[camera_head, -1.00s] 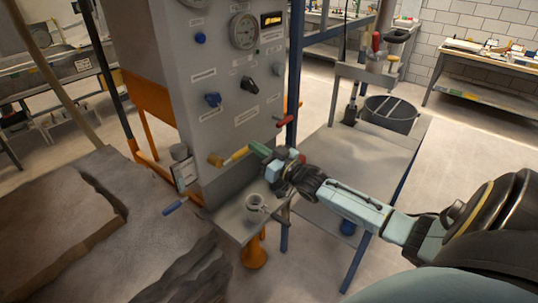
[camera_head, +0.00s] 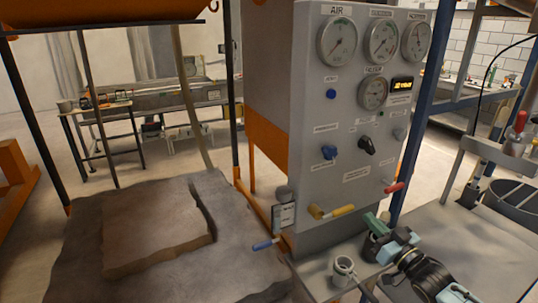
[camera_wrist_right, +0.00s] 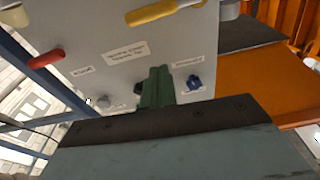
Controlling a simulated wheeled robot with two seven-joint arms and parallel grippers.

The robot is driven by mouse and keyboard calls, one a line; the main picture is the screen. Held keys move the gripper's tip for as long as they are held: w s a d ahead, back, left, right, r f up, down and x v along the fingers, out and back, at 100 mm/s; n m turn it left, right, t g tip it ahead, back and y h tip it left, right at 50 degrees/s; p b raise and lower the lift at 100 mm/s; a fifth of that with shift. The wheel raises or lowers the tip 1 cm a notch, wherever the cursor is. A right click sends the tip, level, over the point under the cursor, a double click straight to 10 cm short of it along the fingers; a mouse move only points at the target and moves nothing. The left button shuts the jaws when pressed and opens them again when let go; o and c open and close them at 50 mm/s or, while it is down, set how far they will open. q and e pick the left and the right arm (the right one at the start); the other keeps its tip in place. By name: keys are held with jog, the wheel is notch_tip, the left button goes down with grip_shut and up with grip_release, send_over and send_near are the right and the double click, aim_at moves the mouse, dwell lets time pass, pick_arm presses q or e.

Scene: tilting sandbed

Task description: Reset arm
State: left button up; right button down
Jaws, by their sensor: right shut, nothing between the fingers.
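My right gripper (camera_head: 376,222) shows at the lower right of the head view, in front of the lower part of the grey control panel (camera_head: 318,170). Its green fingers are together with nothing between them. In the right wrist view the closed fingers (camera_wrist_right: 157,87) point at the panel face. A yellow-handled valve (camera_head: 335,211) and a red-handled valve (camera_head: 394,187) sit on the panel close to the gripper, apart from it in the head view. My left gripper is not in view.
A small grey cup-like fitting (camera_head: 344,268) stands on the ledge below the panel. The sandbed (camera_head: 90,270) fills the lower left. A blue-handled valve (camera_head: 266,244) sticks out at its edge. A dark bucket (camera_head: 515,200) stands at the right on a metal table (camera_head: 455,235).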

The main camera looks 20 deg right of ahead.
jog(key=s+a+f+g+h, duration=0.2)
jog(key=s+a+f+g, duration=0.65)
jog(key=a+f, duration=0.4)
jog(key=s+a+r+g, duration=0.1)
jog(key=s+a+g, duration=0.3)
jog(key=s, duration=0.6)
jog(key=s+a+r+g, duration=0.1)
jog(key=s+a+g, duration=0.25)
jog(key=s, duration=0.65)
notch_tip(320, 180, down, 28)
jog(key=n+g+b, duration=0.1)
jog(key=b, duration=0.4)
jog(key=s+d+f+g+h+b, duration=0.1)
jog(key=s+f+b, duration=0.3)
jog(key=s+f, duration=1.4)
notch_tip(320, 180, down, 3)
jog(key=shift+d+f, duration=0.1)
jog(key=shift+d, duration=0.55)
